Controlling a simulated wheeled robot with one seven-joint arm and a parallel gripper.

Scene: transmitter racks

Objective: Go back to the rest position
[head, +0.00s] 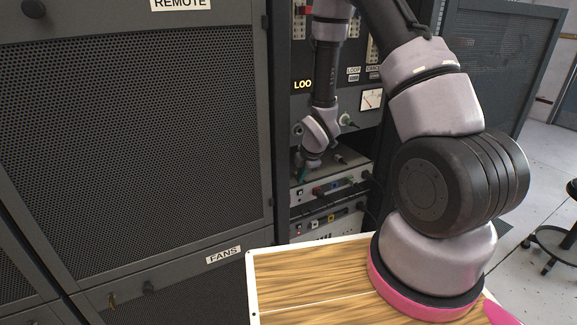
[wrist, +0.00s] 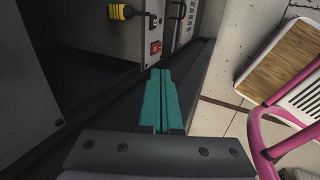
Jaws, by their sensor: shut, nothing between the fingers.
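My gripper (wrist: 159,98) shows in the wrist view as two teal fingers pressed together, shut with nothing between them. It points down toward a dark ledge at the foot of the rack. In the head view my gripper (head: 303,174) is small and partly hidden by my wrist, in front of the open rack bay. My arm is bent up and over from its pink-ringed base, reaching into the bay beside the rack units (head: 330,190).
A perforated rack door (head: 140,150) stands left of the bay, another cabinet (head: 495,70) to the right. In the wrist view a yellow plug (wrist: 121,12) and a red switch (wrist: 155,47) are close to the fingers. A dark stool (head: 555,240) stands on open floor at the right.

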